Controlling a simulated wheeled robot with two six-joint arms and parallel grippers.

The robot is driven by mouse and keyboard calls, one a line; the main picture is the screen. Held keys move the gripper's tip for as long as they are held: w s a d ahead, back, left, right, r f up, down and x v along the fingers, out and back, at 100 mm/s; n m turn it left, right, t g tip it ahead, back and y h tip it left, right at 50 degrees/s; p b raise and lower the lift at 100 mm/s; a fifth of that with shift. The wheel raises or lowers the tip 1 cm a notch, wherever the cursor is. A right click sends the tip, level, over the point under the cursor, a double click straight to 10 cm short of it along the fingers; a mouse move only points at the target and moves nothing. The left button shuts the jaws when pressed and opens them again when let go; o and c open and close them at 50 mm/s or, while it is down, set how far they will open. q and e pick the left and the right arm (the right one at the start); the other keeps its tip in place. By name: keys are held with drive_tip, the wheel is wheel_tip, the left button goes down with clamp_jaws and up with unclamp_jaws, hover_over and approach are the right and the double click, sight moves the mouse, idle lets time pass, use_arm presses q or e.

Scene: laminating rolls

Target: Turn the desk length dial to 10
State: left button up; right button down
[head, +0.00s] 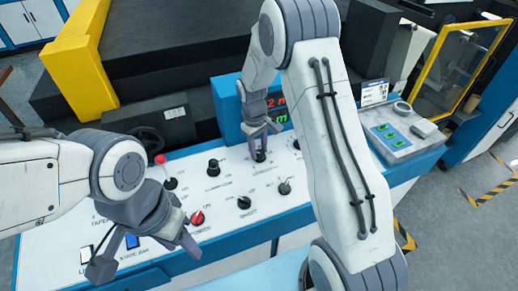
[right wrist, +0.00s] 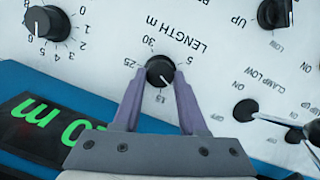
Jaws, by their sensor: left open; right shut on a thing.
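The length dial (right wrist: 160,71) is a small black knob on the white panel, under the printed words "LENGTH m", with 5, 15, 25 and 30 legible around it. My right gripper (right wrist: 158,84) is shut on it, one purple finger on each side. In the right wrist view the lettering is upside down, and I cannot tell the knob's exact setting. In the head view the dial (head: 260,157) sits below the fingers of the right gripper (head: 261,140). My left gripper (head: 181,234) is open and empty over the panel's near left part.
A display with red and green digits (head: 278,102) stands behind the dial, partly covered by my right arm. Other knobs surround it, including a red one (head: 197,218) near my left gripper and a black one (head: 285,188). A grey keypad box (head: 400,132) stands at right.

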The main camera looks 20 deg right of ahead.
drive_tip(key=shift+a+n, duration=0.1)
drive_tip(key=shift+n, duration=1.4)
drive_tip(key=shift+c, duration=2.2)
unclamp_jaws()
drive_tip(key=shift+r, duration=0.1)
drive_tip(key=shift+r, duration=0.35)
wheel_tip(320, 180, up, 9)
drive_tip(key=a+b, duration=0.1)
drive_tip(key=b, duration=0.1)
drive_tip(key=shift+a+r, duration=0.15)
drive_tip(key=shift+r, duration=0.05)
drive_tip(key=shift+s, duration=0.1)
